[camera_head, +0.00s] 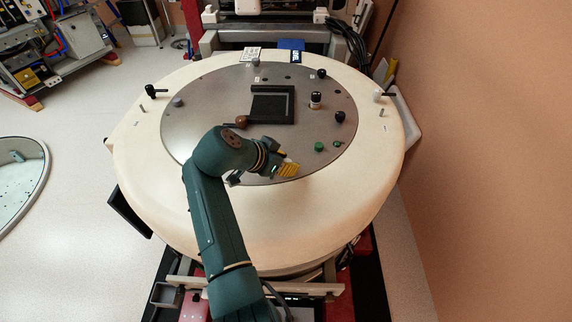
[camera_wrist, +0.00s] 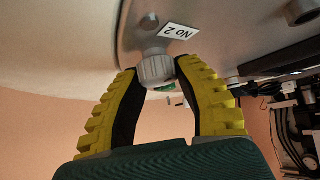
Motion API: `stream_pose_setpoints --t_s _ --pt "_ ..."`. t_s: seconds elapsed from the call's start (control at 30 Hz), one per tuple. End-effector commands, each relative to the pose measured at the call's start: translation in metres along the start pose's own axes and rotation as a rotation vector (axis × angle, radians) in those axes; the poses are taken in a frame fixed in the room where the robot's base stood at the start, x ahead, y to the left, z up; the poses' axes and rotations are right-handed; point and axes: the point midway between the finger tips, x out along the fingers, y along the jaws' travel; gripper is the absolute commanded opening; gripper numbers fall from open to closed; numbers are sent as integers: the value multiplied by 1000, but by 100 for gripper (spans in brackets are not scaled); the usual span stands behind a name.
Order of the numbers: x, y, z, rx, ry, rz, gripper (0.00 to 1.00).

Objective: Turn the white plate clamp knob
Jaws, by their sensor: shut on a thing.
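A whitish-grey ribbed knob (camera_wrist: 156,68) sits between the yellow fingertips of my gripper (camera_wrist: 160,72) in the wrist view, beside a "NO 2" label (camera_wrist: 179,31). Both fingers touch its sides, shut on it. In the head view my gripper (camera_head: 288,169) is low over the front edge of the round metal plate (camera_head: 205,95). The knob is hidden there behind my gripper and arm. I cannot tell how far the knob is turned.
A green knob (camera_head: 319,146) and a black knob (camera_head: 339,116) stand right of my gripper. A brown ball knob (camera_head: 241,121) and a dark square frame (camera_head: 272,91) lie behind it.

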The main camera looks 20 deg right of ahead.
Motion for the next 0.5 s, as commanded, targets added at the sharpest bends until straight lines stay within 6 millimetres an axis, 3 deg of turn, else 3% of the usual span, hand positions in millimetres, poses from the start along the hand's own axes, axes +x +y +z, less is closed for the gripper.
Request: stream_pose_setpoints --t_s 0.3,0.33,0.43,0.5 --pt "4 1 5 -3 -8 4 0" --pt "4 1 5 -3 -9 4 41" --pt "4 1 4 -3 -7 3 60" --pt "3 1 3 -2 -6 2 64"
